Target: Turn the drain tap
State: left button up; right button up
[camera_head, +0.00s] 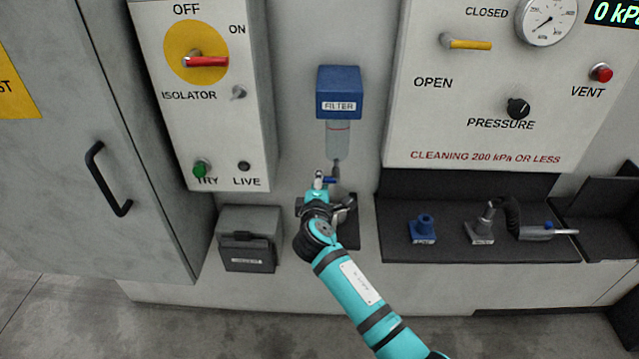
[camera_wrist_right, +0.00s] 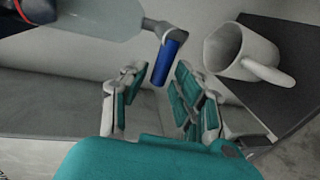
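The drain tap is a small grey fitting (camera_wrist_right: 163,27) with a blue lever (camera_wrist_right: 167,60), under the clear bowl (camera_head: 338,140) of the blue filter (camera_head: 339,90). In the head view the blue lever (camera_head: 330,181) shows just above my right gripper (camera_head: 326,198). In the right wrist view my right gripper (camera_wrist_right: 156,94) is open, its fingers spread on either side of the lever's lower end. Gaps show between lever and fingers; I see no contact. The teal palm hides the lower part of that view. My left gripper is not in view.
A white mug (camera_wrist_right: 240,50) stands on a dark shelf (camera_wrist_right: 290,45) close to my right fingers. A grey box (camera_head: 248,240) is at the left. A dark bench tray (camera_head: 400,200) with fittings lies at the right, below the pressure panel (camera_head: 480,100).

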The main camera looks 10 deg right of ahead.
jog(key=shift+o, duration=0.7)
jog(key=v, duration=1.2)
jog(key=s+f+m+g+y+b, duration=0.1)
jog(key=s+f+g, duration=0.1)
jog(key=f, duration=1)
jog(key=s+f+g+y+b, duration=0.1)
jog(key=s+f+g+y, duration=0.15)
jog(key=f, duration=1.05)
jog(key=s+d+f+m+g, duration=0.1)
jog(key=s+f+g, duration=0.1)
jog(key=s+f, duration=0.45)
jog(key=s+d+f+m+g, duration=0.1)
jog(key=s+f, duration=0.2)
jog(key=f, duration=0.7)
jog(key=s+d+f+m+g+b, duration=0.1)
jog(key=s+f, duration=0.5)
jog(key=s, duration=0.6)
jog(key=s+d+f+m+g+b, duration=0.1)
jog(key=s+d+f+m+g, duration=0.2)
jog(key=s, duration=0.8)
jog(key=s+d+f+m+g, duration=0.2)
jog(key=s+d+f+m, duration=0.3)
jog(key=s+f, duration=0.6)
jog(key=shift+s+m+g+y+b, duration=0.35)
jog(key=shift+s+y+b, duration=0.1)
jog(key=shift+s, duration=0.4)
